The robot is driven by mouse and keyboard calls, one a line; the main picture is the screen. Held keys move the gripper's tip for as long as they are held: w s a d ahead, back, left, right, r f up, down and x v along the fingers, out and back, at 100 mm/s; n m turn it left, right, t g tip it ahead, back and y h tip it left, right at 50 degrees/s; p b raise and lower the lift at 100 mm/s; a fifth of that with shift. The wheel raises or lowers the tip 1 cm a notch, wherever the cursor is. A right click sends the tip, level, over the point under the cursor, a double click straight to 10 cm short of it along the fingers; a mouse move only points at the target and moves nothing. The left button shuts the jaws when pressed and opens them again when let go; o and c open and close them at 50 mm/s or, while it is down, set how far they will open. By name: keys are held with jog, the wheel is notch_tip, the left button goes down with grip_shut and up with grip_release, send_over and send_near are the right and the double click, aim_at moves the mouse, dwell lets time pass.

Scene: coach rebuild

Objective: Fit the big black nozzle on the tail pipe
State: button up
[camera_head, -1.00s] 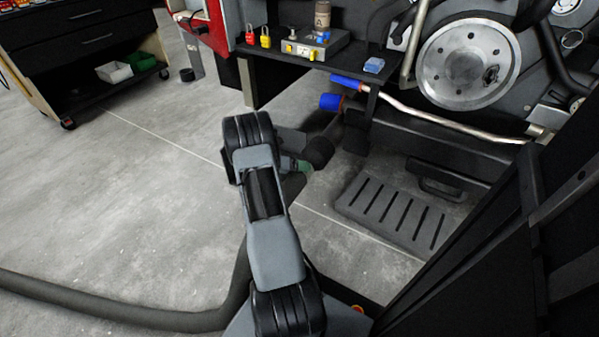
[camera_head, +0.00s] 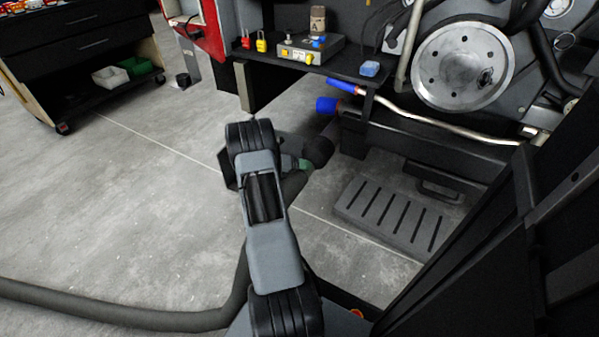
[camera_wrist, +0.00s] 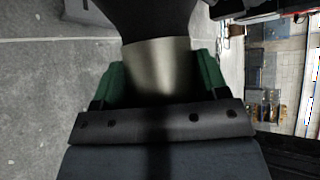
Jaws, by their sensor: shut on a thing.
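The big black nozzle (camera_head: 319,149) is at the end of a thick dark hose (camera_head: 238,290). In the wrist view the nozzle (camera_wrist: 158,15) flares above a metal collar (camera_wrist: 160,68). My gripper (camera_head: 303,165) is shut on that collar, with its green fingers on both sides in the wrist view (camera_wrist: 160,85). In the head view my arm hides part of the hose. A bright metal pipe (camera_head: 425,120) runs along the machine at the right. Two blue ends with red rings, upper (camera_head: 345,86) and lower (camera_head: 327,104), lie above the nozzle, apart from it. I cannot tell which is the tail pipe.
A dark shelf (camera_head: 345,66) with padlocks and a control box overhangs the blue ends. A slotted grey step (camera_head: 390,215) is right of the nozzle. A dark frame (camera_head: 480,250) stands close at right. The floor (camera_head: 130,210) at left is clear apart from the hose.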

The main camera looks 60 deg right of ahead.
jog(key=shift+d+f, duration=0.2)
jog(key=shift+d, duration=1)
dwell(0.6)
jog(key=o, duration=1.2)
jog(key=shift+f+b, duration=0.15)
jog(key=shift+b, duration=0.15)
jog(key=shift+o, duration=0.2)
jog(key=shift+a, duration=0.1)
jog(key=shift+w+a+r+p, duration=0.3)
jog(key=shift+w+r+p, duration=0.05)
jog(key=shift+r+p, duration=0.1)
jog(key=p+v, duration=0.3)
jog(key=v, duration=0.3)
jog(key=shift+w+a, duration=0.25)
jog(key=shift+w, duration=0.05)
